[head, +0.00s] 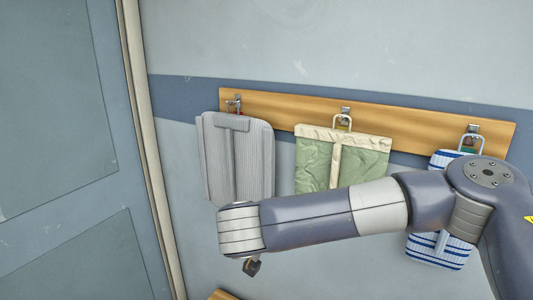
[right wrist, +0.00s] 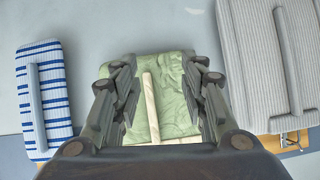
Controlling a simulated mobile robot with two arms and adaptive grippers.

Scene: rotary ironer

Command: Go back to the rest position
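My right arm reaches in from the right in the head view, across the wall. Its right gripper shows only as a small dark tip (head: 252,267) below the wrist. In the right wrist view the right gripper (right wrist: 160,66) has its two fingers spread wide apart, with nothing held between them. The green pad with a cream strap (right wrist: 172,85) shows beyond and between the fingers, apart from them as far as I can tell. My left gripper is in neither view.
A wooden rail (head: 275,110) on the wall carries hooks. A grey ribbed pad (head: 238,160), the green pad (head: 315,160) and a blue-striped white pad (head: 425,248) hang from it. The arm partly covers the striped pad. A grey door (head: 60,130) stands at left.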

